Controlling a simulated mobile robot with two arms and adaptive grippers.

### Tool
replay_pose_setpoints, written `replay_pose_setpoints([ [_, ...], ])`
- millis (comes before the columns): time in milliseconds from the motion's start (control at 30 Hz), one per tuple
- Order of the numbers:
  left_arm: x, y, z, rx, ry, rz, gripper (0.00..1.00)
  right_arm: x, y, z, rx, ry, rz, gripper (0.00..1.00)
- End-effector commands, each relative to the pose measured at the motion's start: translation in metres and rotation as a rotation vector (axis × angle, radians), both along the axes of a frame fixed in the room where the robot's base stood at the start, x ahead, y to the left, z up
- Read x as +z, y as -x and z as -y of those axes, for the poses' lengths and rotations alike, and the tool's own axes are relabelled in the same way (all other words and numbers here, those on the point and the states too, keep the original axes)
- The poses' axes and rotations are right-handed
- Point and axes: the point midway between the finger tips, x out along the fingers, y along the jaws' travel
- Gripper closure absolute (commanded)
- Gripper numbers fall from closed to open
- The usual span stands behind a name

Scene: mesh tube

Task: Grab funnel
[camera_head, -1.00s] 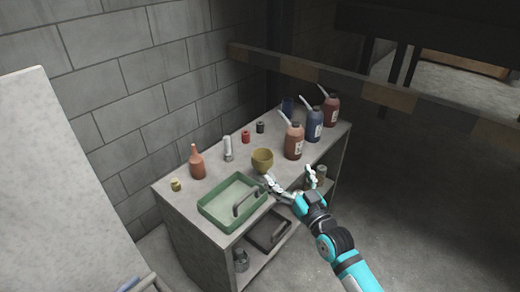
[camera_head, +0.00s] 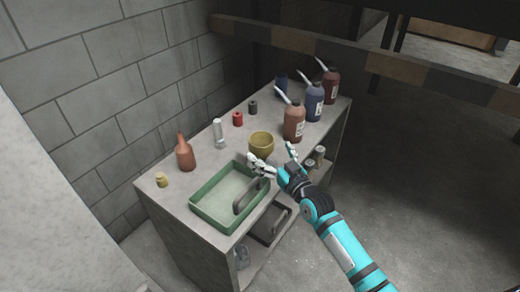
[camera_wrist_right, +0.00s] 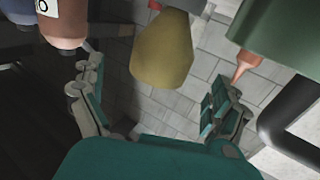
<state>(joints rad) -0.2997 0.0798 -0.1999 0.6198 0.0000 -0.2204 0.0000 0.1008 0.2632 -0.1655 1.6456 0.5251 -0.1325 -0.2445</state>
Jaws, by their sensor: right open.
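A yellow, open-topped, rounded vessel that seems to be the funnel (camera_head: 261,142) stands near the front edge of the table, behind the green tray. My right gripper (camera_head: 273,157) is open and empty just in front of it, with its fingers spread. In the right wrist view the yellow funnel (camera_wrist_right: 163,60) shows ahead, between the lines of the two fingers of my right gripper (camera_wrist_right: 150,80). I see no contact. My left gripper is not in view.
A green tray (camera_head: 203,211) with a dark handle is left of my gripper. Bottles with pale spouts, the nearest a brown one (camera_head: 293,122), stand to the right. An orange-brown bottle (camera_head: 185,155) and small cans stand behind. A lower shelf holds jars.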

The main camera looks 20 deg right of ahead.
Motion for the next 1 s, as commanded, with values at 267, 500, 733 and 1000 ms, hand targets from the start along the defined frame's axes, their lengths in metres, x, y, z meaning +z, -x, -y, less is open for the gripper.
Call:
replay_pose_setpoints([
  [267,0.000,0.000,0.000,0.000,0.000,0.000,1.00,0.001,-0.038,-0.009,0.000,0.000,0.002,0.00],
  [500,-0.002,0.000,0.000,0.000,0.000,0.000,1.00,0.000,-0.057,-0.013,0.000,0.000,0.000,0.00],
  [733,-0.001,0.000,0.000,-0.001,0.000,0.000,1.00,0.000,-0.057,-0.013,0.000,0.001,0.000,0.05],
  [1000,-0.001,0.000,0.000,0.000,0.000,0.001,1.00,0.000,-0.057,-0.013,0.000,0.001,0.000,0.41],
])
